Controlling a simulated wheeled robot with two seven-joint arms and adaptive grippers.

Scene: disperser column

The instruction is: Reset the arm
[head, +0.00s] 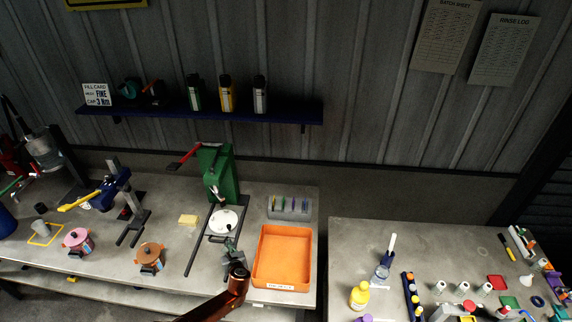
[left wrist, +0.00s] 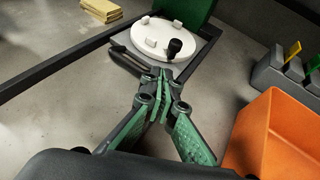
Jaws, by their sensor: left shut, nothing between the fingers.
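A green press (head: 216,172) stands on the left bench, its red-handled lever (head: 184,159) reaching out to the upper left. A white round lid (head: 222,224) with a black knob lies in front of it on a dark frame; the lid also shows in the left wrist view (left wrist: 150,37). My left gripper (head: 230,246) is just in front of the lid, over the frame's near part. Its fingers (left wrist: 163,76) are together with nothing between them, pointing at the lid; I cannot tell whether they touch it. A blue stand (head: 113,190) with a yellow handle is farther left. My right gripper is not in view.
An orange tray (head: 259,283) is close right of my left gripper, with a grey rack (head: 289,208) behind it. A yellow block (head: 188,219), an orange pot (head: 150,257) and a pink pot (head: 77,242) are left. A shelf (head: 170,113) hangs above. A gap separates the benches.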

